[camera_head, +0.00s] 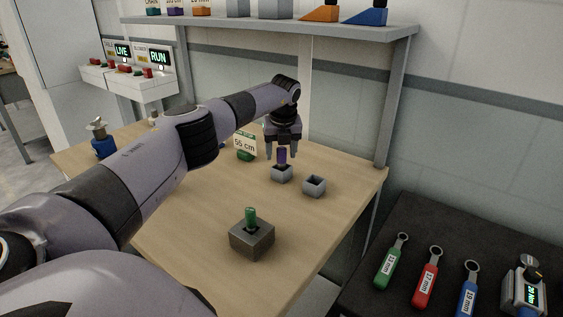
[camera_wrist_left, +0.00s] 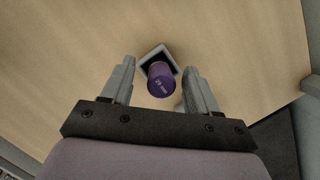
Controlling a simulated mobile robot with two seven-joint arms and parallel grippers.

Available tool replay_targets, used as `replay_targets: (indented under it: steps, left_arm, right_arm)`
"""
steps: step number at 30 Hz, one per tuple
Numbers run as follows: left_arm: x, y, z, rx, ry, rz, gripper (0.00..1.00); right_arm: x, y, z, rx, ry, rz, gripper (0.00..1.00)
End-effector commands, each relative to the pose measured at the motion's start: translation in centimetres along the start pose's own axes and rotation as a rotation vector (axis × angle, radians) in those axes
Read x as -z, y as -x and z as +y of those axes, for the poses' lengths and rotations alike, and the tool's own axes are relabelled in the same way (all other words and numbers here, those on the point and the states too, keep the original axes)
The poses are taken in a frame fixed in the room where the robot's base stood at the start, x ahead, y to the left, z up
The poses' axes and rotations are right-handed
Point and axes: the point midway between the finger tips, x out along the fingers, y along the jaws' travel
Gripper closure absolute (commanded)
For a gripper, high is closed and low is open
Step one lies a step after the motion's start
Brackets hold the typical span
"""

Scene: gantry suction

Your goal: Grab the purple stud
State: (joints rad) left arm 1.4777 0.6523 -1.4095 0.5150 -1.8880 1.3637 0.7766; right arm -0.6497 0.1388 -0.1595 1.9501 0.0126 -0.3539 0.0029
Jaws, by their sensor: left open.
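The purple stud (camera_head: 282,156) stands upright in a small grey square holder (camera_head: 282,174) on the wooden table. My left gripper (camera_head: 282,152) points down over the stud. In the left wrist view the gripper (camera_wrist_left: 157,85) is open, with one finger on each side of the stud and gaps between. My right gripper is not in view.
An empty grey holder (camera_head: 314,186) stands right of the stud. A green stud (camera_head: 250,216) sits in a dark block (camera_head: 252,239) nearer the front. A shelf (camera_head: 290,28) runs above the table's back.

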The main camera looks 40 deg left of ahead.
Motion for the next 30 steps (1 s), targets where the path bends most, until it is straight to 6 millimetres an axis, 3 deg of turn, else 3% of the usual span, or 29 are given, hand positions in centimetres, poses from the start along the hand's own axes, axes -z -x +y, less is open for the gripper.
replay_targets:
  steps: [6,14,17,20,30]
  left_arm:
    - [0.1,-1.5,-0.1,0.001,-0.001,0.000,0.40]
    - [0.1,-1.6,-0.1,0.002,-0.002,0.000,0.40]
    - [0.1,-1.6,-0.1,0.002,-0.002,0.000,0.66]
    - [0.1,-1.6,-0.1,0.002,-0.001,0.000,0.99]
    - [0.0,-1.5,-0.1,0.003,-0.001,-0.001,1.00]
  right_arm:
    - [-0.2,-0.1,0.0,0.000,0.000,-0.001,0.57]
    - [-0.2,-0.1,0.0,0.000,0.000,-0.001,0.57]
    - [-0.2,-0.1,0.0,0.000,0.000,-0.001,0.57]
    - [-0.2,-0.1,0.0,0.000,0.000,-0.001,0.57]
    - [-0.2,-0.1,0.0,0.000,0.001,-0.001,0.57]
